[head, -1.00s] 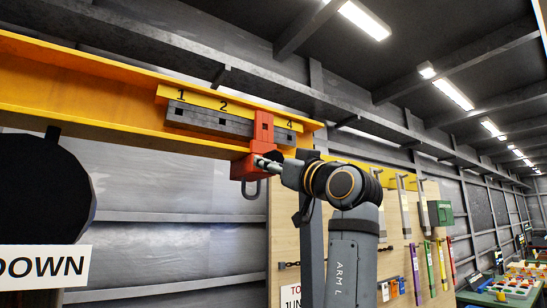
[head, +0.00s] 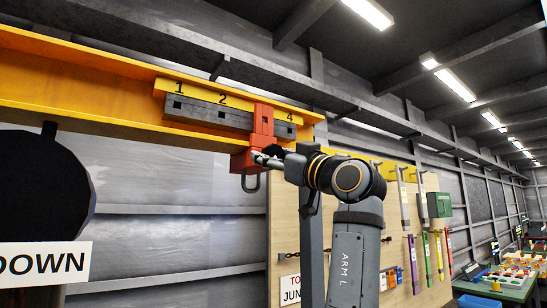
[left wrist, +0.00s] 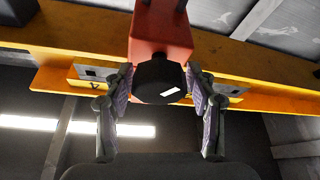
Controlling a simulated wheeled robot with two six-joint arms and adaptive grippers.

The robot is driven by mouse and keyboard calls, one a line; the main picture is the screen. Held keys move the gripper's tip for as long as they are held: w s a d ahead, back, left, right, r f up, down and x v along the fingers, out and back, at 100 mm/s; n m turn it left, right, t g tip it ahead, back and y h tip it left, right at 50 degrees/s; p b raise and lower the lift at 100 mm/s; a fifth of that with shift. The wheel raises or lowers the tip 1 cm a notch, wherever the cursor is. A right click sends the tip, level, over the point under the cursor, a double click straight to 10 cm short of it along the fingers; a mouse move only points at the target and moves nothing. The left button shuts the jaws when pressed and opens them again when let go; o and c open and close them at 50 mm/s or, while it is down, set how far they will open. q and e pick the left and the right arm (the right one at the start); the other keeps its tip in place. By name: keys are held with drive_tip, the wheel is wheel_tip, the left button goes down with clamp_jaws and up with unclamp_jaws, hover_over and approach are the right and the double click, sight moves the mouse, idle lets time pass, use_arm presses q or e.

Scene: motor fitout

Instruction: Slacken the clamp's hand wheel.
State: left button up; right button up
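The red clamp (head: 262,122) hangs on the yellow beam (head: 90,98), over the numbered grey bar, between the marks 2 and 4. Its black hand wheel (left wrist: 160,80) faces my left wrist camera and carries a small white mark. My left gripper (head: 268,160) is at the clamp's lower part. In the left wrist view the left fingers (left wrist: 160,98) stand on either side of the wheel, very close to its rim. Whether the pads press on it does not show. In the head view the wheel is mostly hidden by the gripper. My right gripper is out of view.
A wooden tool board (head: 400,255) with hanging tools stands behind my left arm. A large black round shape (head: 40,190) with a DOWN sign (head: 45,264) is at the left. A table with trays (head: 495,285) is far right.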

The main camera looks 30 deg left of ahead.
sight(264, 114)
use_arm(q)
drive_tip(key=shift+o, duration=0.6)
drive_tip(key=shift+r, duration=0.15)
wheel_tip(264, 114, up, 9)
drive_tip(key=shift+s+f, duration=0.1)
drive_tip(key=shift+r, duration=0.4)
